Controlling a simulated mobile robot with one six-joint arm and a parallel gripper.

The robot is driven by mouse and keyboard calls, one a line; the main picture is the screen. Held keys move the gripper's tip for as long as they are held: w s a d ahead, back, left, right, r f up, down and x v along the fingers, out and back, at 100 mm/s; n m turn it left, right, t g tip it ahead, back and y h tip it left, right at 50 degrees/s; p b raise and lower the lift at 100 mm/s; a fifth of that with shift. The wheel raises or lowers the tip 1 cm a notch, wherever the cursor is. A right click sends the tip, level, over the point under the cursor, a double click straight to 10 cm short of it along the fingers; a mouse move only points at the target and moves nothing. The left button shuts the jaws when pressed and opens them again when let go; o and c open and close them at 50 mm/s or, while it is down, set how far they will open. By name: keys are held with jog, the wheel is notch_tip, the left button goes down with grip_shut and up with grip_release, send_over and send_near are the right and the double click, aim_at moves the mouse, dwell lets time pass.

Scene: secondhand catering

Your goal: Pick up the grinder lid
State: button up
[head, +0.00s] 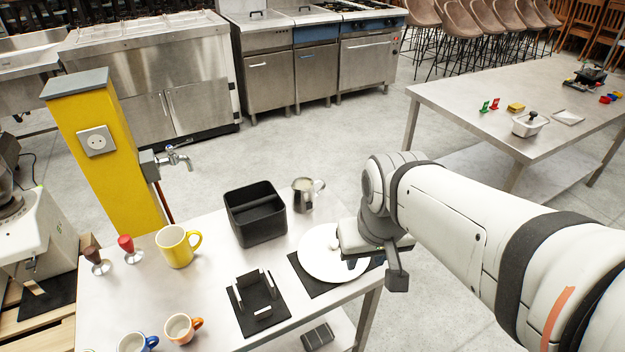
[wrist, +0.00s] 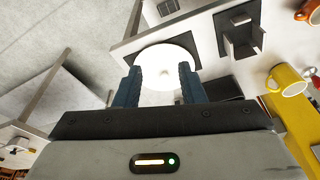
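The grinder lid appears to be the white round disc (head: 325,257) with a small knob, lying on a black mat (head: 312,285) at the right end of the near steel table. My gripper (head: 374,270) is over the right edge of the disc and hides part of it. In the wrist view the disc (wrist: 166,56) shows beyond and between the two blue fingers of my gripper (wrist: 159,84). The fingers are wide apart with nothing held between them. The gap between fingers and disc is hard to judge.
A black bin (head: 255,215) and a steel jug (head: 304,194) stand behind the disc. A black holder (head: 257,303) with upright posts is to its left. A yellow mug (head: 176,247), smaller cups and two tampers stand further left. Another steel table (head: 470,100) is at the back right.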

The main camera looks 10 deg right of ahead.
jog(key=shift+o, duration=1.3)
jog(key=shift+w+a+f, duration=0.1)
jog(key=shift+w+a, duration=0.05)
jog(key=shift+w, duration=0.1)
jog(key=shift+o, duration=0.3)
jog(key=w+f+m+b, duration=0.1)
jog(key=w+f+m, duration=0.1)
jog(key=w+m, duration=0.2)
jog(key=w+f+m+g+b, duration=0.1)
jog(key=w+f+m+b, duration=0.1)
jog(key=w, duration=0.6)
jog(key=shift+w+f+m+g, duration=0.15)
jog(key=shift+f+m+g, duration=0.15)
jog(key=shift+f+m, duration=0.55)
jog(key=m+g+b, duration=0.1)
jog(key=m+b, duration=0.1)
jog(key=m, duration=0.4)
send_over(335, 243)
jog(key=f, duration=0.7)
jog(key=shift+w+a+f, duration=0.1)
jog(key=shift+w+a, duration=0.05)
jog(key=shift+a, duration=0.05)
jog(key=shift+w+f+m, duration=0.1)
jog(key=shift+f+m, duration=0.15)
jog(key=shift+f, duration=0.1)
jog(key=shift+d+f, duration=0.2)
jog(key=shift+f, duration=3.4)
